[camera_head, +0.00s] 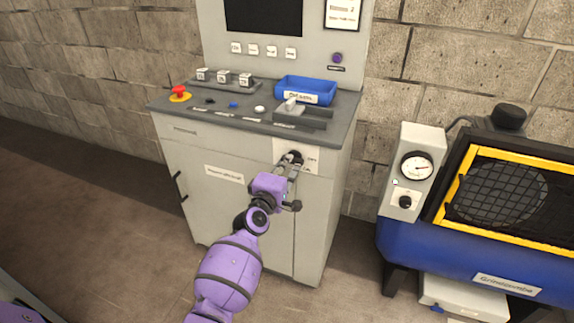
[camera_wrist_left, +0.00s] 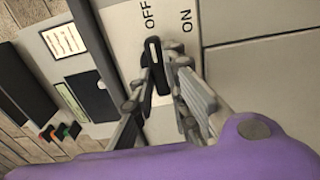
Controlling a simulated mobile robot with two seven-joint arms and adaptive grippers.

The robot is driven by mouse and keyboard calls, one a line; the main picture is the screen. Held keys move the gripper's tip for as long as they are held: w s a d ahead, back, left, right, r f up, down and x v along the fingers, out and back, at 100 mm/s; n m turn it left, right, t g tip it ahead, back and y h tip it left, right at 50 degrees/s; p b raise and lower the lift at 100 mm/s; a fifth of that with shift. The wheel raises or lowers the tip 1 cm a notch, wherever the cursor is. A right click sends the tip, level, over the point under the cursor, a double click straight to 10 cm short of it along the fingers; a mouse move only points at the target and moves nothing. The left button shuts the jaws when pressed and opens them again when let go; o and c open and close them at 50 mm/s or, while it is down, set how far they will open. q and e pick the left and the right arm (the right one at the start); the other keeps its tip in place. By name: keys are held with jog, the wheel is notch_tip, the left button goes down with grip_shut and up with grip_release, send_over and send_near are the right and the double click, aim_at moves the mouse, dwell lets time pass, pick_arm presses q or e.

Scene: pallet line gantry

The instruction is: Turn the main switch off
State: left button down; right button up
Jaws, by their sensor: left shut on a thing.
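The main switch (camera_head: 296,154) is a black rotary knob on a pale plate at the upper front of the grey control cabinet (camera_head: 220,175). In the left wrist view the knob (camera_wrist_left: 154,52) shows a white mark at its end, close to the OFF lettering; the ON lettering is to the right. My left gripper (camera_head: 289,166) reaches up to the plate and is shut on the knob. In the left wrist view its fingers (camera_wrist_left: 160,82) are on either side of the knob and partly hide it. My right gripper is not in view.
The cabinet top holds a red emergency button (camera_head: 180,91), several small switches and a blue bin (camera_head: 305,88). A blue machine (camera_head: 450,255) with a gauge (camera_head: 416,168) and yellow-framed mesh stands at right. The floor (camera_head: 130,230) left of the cabinet is clear.

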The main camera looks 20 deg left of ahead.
pick_arm(q)
jog(key=shift+d, duration=0.1)
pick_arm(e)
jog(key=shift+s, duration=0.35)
pick_arm(q)
jog(key=c, duration=1.7)
grip_release()
jog(key=s, duration=1.2)
jog(key=shift+a, duration=0.25)
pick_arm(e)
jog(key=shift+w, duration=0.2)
